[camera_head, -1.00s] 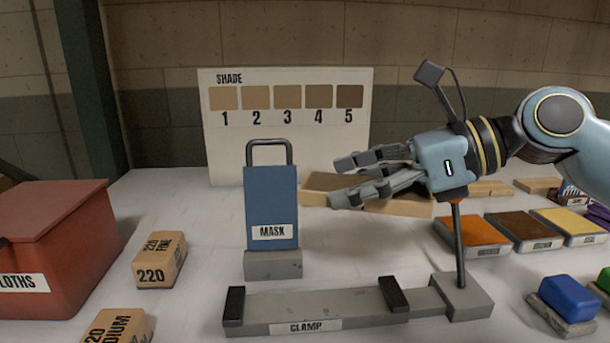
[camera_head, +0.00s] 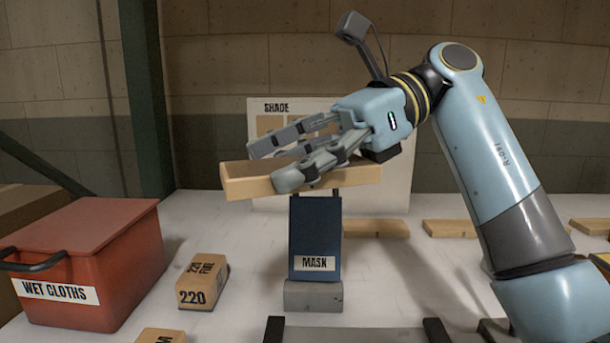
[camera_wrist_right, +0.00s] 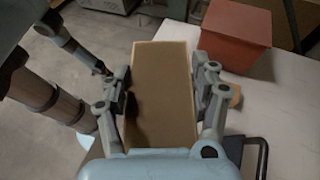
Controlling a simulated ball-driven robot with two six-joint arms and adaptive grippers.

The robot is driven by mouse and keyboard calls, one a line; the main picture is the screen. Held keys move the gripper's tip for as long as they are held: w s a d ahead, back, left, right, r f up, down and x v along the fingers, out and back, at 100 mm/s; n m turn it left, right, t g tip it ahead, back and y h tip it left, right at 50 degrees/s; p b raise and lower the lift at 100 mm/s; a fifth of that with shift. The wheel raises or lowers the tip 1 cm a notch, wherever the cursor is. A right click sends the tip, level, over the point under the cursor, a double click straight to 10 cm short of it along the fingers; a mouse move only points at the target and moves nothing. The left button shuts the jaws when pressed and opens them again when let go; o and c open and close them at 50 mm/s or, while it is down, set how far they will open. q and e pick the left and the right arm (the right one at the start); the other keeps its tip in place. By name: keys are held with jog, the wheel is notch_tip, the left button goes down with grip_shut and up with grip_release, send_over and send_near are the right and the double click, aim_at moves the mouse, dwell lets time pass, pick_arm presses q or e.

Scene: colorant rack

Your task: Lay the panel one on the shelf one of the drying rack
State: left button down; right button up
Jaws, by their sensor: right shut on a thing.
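My right gripper (camera_head: 273,165) is shut on a light wooden panel (camera_head: 345,179) with a raised rim. It holds the panel up in the air, above and in front of the blue MASK block. In the right wrist view the panel (camera_wrist_right: 160,95) lies between the two fingers, its brown face toward the camera. I cannot tell from a marking which panel it is. Grey jointed parts that look like my left gripper (camera_wrist_right: 75,45) show at the left of the right wrist view; their opening is unclear. I cannot make out the drying rack in either current view.
A red WET CLOTHS bin (camera_head: 85,265) stands at the left, with a 220 block (camera_head: 202,282) beside it. The blue MASK block (camera_head: 315,235) stands at the centre, before the SHADE board (camera_head: 393,195). Wooden pieces (camera_head: 375,228) lie behind. A dark green post (camera_head: 142,100) rises at the back left.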

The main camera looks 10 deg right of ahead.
jog(key=d+r+m+t, duration=0.1)
jog(key=s+d+r+m+t, duration=0.2)
jog(key=d+r, duration=0.1)
jog(key=d+f+m+t, duration=0.1)
jog(key=d+f, duration=0.1)
jog(key=f, duration=0.2)
jog(key=s+d+f+m+t, duration=0.1)
jog(key=d+f, duration=0.1)
jog(key=f, duration=0.2)
jog(key=s+d+f+t, duration=0.1)
jog(key=d+f, duration=0.2)
jog(key=f, duration=0.2)
jog(key=shift+s+m+h, duration=0.15)
jog(key=shift+m+h, duration=0.25)
jog(key=w+d+m+t, duration=0.1)
jog(key=w+d+r+m+t+h, duration=0.1)
jog(key=w, duration=0.1)
jog(key=w+d+t, duration=0.1)
jog(key=shift+w+r+m+t+h, duration=0.15)
jog(key=shift+m+t+h, duration=0.15)
jog(key=shift+m, duration=0.1)
